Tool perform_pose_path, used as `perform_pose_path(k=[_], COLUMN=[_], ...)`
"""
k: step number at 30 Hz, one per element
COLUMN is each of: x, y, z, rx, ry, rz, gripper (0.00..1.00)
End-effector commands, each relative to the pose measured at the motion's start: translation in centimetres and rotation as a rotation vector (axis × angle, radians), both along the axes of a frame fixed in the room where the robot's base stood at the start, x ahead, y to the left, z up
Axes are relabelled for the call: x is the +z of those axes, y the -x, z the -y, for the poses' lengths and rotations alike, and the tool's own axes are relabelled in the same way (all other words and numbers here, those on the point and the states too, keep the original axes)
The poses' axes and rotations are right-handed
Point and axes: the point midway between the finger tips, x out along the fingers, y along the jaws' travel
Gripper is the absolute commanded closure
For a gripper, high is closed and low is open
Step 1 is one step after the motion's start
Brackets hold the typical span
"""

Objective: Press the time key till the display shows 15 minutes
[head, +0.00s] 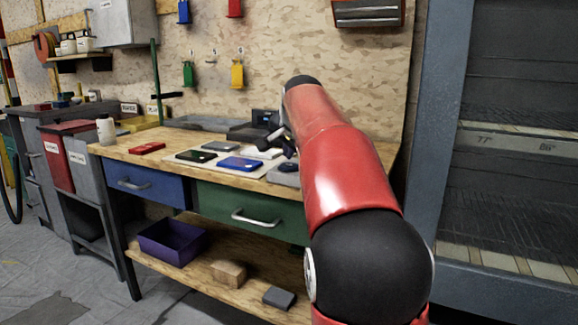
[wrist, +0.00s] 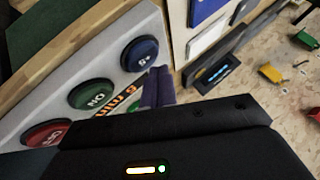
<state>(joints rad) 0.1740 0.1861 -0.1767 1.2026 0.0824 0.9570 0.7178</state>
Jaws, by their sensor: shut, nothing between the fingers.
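In the wrist view a pale sloped panel (wrist: 52,104) carries three round keys. The blue key (wrist: 138,54), with a label that looks like "+5", is uppermost. The green key (wrist: 92,95) reads ON upside down, and the red key (wrist: 45,133) is partly cut off by my gripper's dark body. Orange display text (wrist: 120,102) beside the keys looks like "5 min", upside down; the finger may hide part of it. My gripper (wrist: 158,86) is shut and empty, its tips beside the blue key. I cannot tell whether they touch it.
A black device with a blue screen (wrist: 218,72) stands near the pegboard.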

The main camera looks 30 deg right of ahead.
Motion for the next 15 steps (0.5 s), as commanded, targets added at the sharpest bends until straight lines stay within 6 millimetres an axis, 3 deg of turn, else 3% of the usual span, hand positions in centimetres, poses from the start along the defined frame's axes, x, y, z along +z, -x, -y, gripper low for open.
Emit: perform_pose_path(k=[15], x=[-0.72], y=[0.01], z=[0.0], rx=[0.001], ry=[-0.001], rz=[-0.001], gripper=[1.0])
